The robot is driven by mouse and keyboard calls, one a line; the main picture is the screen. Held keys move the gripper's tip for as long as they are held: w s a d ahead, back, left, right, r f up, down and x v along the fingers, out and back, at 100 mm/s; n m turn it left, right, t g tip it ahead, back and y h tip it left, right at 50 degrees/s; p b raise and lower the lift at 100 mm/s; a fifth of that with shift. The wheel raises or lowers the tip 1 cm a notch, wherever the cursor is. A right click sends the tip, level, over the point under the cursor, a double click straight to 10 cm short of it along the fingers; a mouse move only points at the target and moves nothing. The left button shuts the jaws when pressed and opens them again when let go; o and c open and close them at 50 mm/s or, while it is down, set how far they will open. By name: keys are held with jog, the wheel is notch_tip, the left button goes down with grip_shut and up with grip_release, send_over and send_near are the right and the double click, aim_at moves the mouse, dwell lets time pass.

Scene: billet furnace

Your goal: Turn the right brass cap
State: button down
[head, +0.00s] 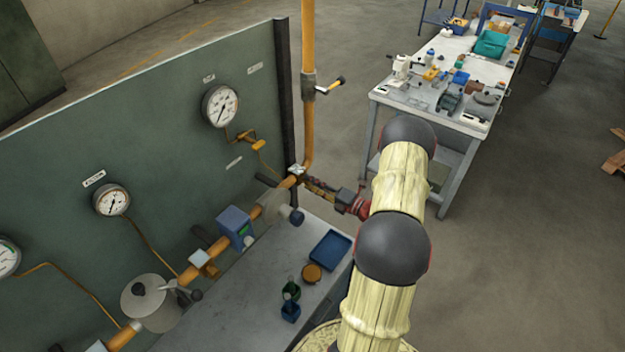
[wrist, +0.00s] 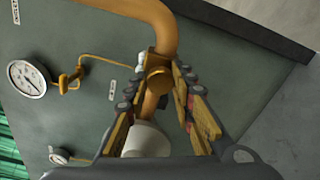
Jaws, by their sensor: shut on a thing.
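In the wrist view, the brass cap (wrist: 158,79) sits on the orange pipe just below its bend, between my fingertips. My gripper (wrist: 160,72) is shut on the cap, with one finger on each side. In the head view, my gripper (head: 302,180) reaches left to the right end of the pipe run, where the pipe turns upward. The cap is too small and covered there to make out. How far the cap is turned cannot be told.
The grey-green panel (head: 150,150) with gauges (head: 220,106) stands behind the pipe. A lever valve (head: 330,87) sticks out of the upright pipe above my gripper. Below are a blue tray (head: 330,251), a round orange-brown item (head: 312,273) and bottles (head: 291,290) on the bench.

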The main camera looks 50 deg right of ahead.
jog(key=shift+m, duration=0.6)
jog(key=shift+p, duration=0.35)
jog(key=c, duration=1.5)
grip_release()
jog(key=shift+s, duration=0.1)
jog(key=s+d, duration=0.1)
jog(key=s, duration=1)
jog(key=shift+s, duration=0.4)
